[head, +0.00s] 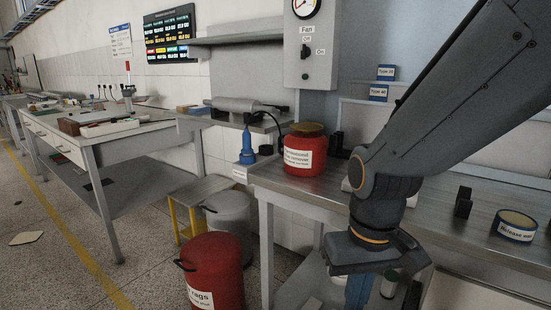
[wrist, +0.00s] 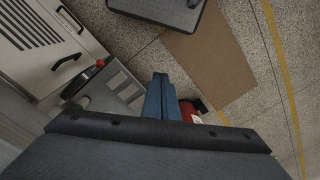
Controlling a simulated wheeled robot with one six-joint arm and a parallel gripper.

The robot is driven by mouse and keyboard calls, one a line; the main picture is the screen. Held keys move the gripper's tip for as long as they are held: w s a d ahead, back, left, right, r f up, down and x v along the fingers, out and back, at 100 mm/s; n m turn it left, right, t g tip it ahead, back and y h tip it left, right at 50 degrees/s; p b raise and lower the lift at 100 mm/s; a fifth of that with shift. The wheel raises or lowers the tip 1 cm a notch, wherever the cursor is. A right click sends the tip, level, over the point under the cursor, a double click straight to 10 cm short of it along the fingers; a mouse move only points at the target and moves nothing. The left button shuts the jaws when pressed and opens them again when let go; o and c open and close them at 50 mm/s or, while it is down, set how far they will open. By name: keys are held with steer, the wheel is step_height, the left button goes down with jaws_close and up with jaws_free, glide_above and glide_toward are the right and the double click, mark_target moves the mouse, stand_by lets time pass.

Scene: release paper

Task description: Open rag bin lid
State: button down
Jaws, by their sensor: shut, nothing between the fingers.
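The red rag bin (head: 212,268) stands on the floor at the bottom of the head view, partly cut off by the frame's edge. Its red lid looks closed, and a black handle (head: 184,265) sticks out at its left side. A white label on its front reads "rags". My gripper (head: 358,290) points down at the right of the bin, apart from it, with its lower end cut off. In the wrist view its blue fingers (wrist: 160,80) are together and empty. A red object with a white label (wrist: 190,112) shows partly behind them; I cannot tell whether it is the bin.
A grey bin (head: 229,214) stands behind the red one. The workbench (head: 300,193) at the right bears a red container (head: 305,150) and a release wax tin (head: 516,225). A brown mat (wrist: 210,60) lies on the floor. Open floor (head: 45,275) extends to the left.

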steer(key=d+r+m+p, duration=0.1)
steer(key=d+r+p, duration=0.4)
steer(key=p, duration=0.3)
steer(key=shift+s+d+r+m+p, duration=0.15)
steer(key=shift+s+r+m+p, duration=0.15)
steer(key=shift+s+r+p, duration=0.1)
steer(key=c, duration=1.9)
jaws_free()
steer(key=shift+d, duration=0.15)
steer(key=shift+o, duration=0.3)
steer(key=shift+f, duration=0.1)
